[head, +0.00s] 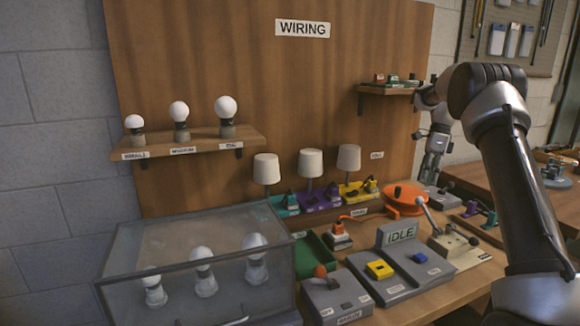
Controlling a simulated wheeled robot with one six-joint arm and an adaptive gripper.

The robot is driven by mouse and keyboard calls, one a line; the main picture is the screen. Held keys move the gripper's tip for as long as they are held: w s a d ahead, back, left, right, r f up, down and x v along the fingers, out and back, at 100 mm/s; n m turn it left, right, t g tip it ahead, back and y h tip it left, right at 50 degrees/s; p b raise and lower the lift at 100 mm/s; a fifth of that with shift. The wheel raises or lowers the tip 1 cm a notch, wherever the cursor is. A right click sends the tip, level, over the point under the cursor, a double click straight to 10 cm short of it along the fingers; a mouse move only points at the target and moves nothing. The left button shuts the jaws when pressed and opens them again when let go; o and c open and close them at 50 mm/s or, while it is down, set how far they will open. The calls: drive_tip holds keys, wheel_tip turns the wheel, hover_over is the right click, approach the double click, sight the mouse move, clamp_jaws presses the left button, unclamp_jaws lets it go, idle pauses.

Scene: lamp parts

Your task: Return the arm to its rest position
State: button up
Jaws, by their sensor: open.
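My gripper (432,150) is on the right side of the head view, in front of the right edge of the wooden board. It points downward, with its fingers apart and nothing seen between them. My arm reaches in from the lower right, bends at the top and comes down to the gripper. The gripper hangs below the small shelf (372,90) and above the workbench, near the orange reel (404,200). It does not appear to touch anything, though depth is hard to judge.
The wooden board (270,90) carries a shelf with three bulbs (225,107). Below stand three lamps (310,163), a glass case (140,240) with bulbs, a grey IDLE panel (400,237) and lever boxes (335,295). Another table (505,170) is at right.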

drive_tip(key=s+a+r+n+t+h, duration=0.1)
drive_tip(key=s+n, duration=0.6)
drive_tip(key=s, duration=0.7)
drive_tip(key=s+a+r+n+t, duration=0.3)
drive_tip(key=s+a+r+n, duration=0.2)
drive_tip(key=s, duration=0.9)
drive_tip(key=s+a+r+n+t+h, duration=0.1)
drive_tip(key=s+a+r+n+t, duration=0.2)
drive_tip(key=s+n, duration=0.7)
drive_tip(key=s, duration=0.4)
drive_tip(key=shift+a+r+n+h, duration=0.15)
drive_tip(key=shift+a+n+h, duration=0.15)
drive_tip(key=shift+a, duration=0.1)
